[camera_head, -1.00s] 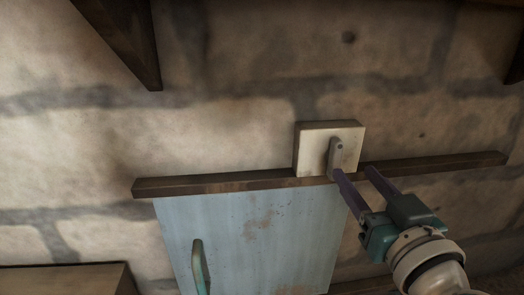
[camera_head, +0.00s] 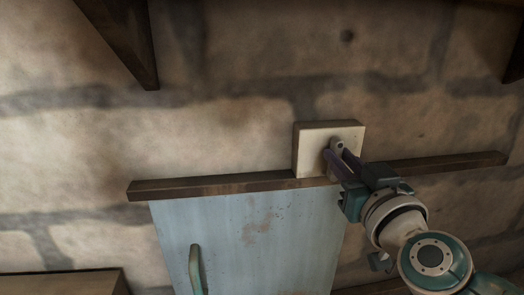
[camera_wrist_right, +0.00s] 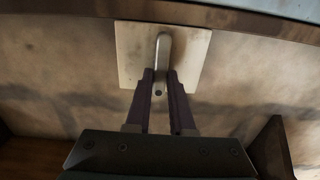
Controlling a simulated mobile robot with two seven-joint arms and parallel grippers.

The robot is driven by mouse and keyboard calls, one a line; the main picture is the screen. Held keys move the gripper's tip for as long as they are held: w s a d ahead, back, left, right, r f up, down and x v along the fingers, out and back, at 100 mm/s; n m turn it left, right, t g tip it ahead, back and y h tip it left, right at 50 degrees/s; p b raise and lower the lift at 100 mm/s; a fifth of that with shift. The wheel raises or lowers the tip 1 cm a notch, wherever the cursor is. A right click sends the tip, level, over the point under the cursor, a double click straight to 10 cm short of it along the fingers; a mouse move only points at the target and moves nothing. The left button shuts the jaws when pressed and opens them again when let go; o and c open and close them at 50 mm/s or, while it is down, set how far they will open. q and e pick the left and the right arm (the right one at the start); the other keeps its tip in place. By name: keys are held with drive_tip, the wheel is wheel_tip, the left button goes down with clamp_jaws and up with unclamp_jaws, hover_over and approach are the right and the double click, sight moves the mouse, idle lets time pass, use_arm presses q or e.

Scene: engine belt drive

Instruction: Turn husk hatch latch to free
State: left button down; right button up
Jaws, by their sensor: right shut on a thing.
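The latch (camera_head: 337,144) is a small grey lever on a pale square block (camera_head: 311,150) on the wall. It also shows in the right wrist view (camera_wrist_right: 162,48), hanging straight across the pale plate (camera_wrist_right: 190,52). My right gripper (camera_head: 340,163) has its two dark fingers on either side of the lever and is shut on it; the fingers partly hide the lever's lower part in the head view. The fingertips also show in the right wrist view (camera_wrist_right: 160,76). Below the block is the light blue hatch (camera_head: 270,250) with rust spots and a handle (camera_head: 195,268). My left gripper is not in view.
A dark wooden rail (camera_head: 215,186) runs along the hatch's top edge and on to the right. A wooden bracket (camera_head: 125,40) juts in at the upper left. A wooden surface (camera_head: 60,284) is at the lower left. The stone wall left of the block is clear.

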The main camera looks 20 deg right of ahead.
clamp_jaws()
idle(0.3)
drive_tip(key=m, duration=0.3)
drive_tip(key=shift+d+m, duration=0.2)
drive_tip(key=shift+m, duration=0.2)
drive_tip(key=m, duration=0.9)
drive_tip(key=f+m+b, duration=0.1)
drive_tip(key=m, duration=0.3)
drive_tip(key=shift+s+d+f+m, duration=0.1)
drive_tip(key=shift+s+d+m, duration=0.05)
drive_tip(key=shift+d+m, duration=0.25)
